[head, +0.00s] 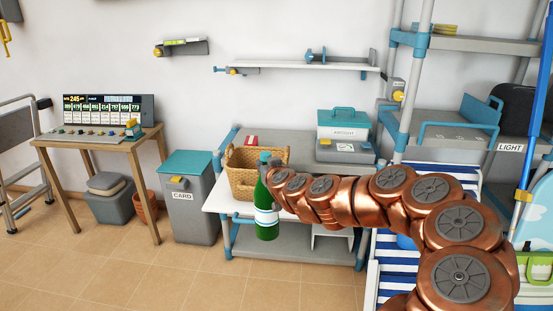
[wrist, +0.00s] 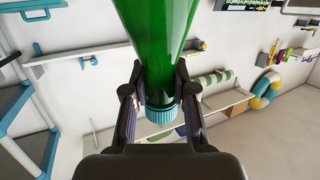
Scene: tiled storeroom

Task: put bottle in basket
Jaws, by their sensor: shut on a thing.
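A green bottle (head: 265,213) with a white label hangs upright in front of the low table in the head view. My gripper (head: 268,167) is shut on its upper end, near the cap. The wrist view shows the green bottle (wrist: 158,50) between the two fingers of my gripper (wrist: 156,95), with its blue cap (wrist: 162,115) towards the palm. The wicker basket (head: 243,178) stands on the low table, just behind and to the left of the bottle. The bottle and gripper hide part of the basket's right side. A small red and white thing shows at the basket's rear rim.
The low table (head: 228,204) has blue legs and also bears a grey and teal case (head: 343,124). A grey bin labelled CARD (head: 190,205) stands left of it. Shelves (head: 300,66) hang on the wall above. The tiled floor in front is clear.

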